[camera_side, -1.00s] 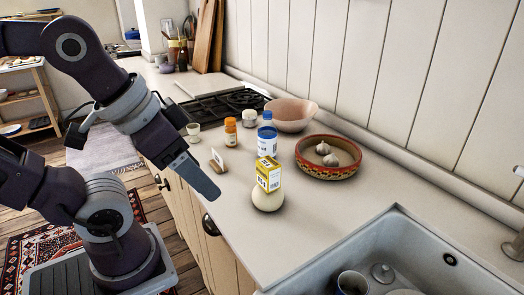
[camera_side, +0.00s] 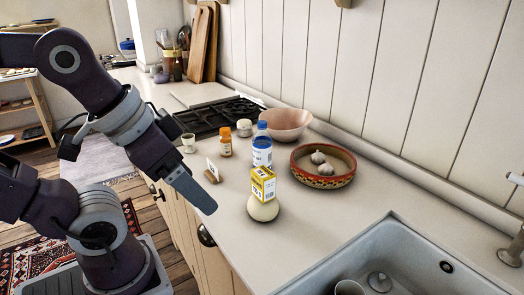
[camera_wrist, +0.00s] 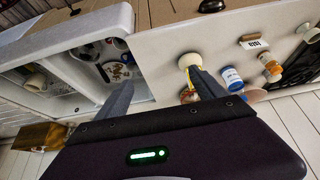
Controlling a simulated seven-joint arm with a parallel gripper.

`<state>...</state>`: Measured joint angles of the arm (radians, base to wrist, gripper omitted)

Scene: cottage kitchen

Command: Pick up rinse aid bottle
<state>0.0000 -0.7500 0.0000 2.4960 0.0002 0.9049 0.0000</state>
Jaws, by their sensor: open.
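A bottle with a blue cap and a blue-and-white label (camera_side: 262,152), seemingly the rinse aid bottle, stands upright on the counter behind a yellow box. The box partly hides its lower part. In the wrist view a blue-and-white bottle (camera_wrist: 232,77) shows right of my fingers. My gripper (camera_side: 206,206) is in front and left of the bottle in the side view, over the counter's front edge and apart from it. In the wrist view my gripper (camera_wrist: 161,86) has its two fingers spread with nothing between them.
The yellow box (camera_side: 263,183) sits on a pale round object (camera_side: 262,208). A patterned bowl with garlic (camera_side: 323,180), a pink bowl (camera_side: 285,124), an orange bottle (camera_side: 225,145) and a card holder (camera_side: 211,174) stand around. The sink (camera_side: 400,262) is at right; counter before it is clear.

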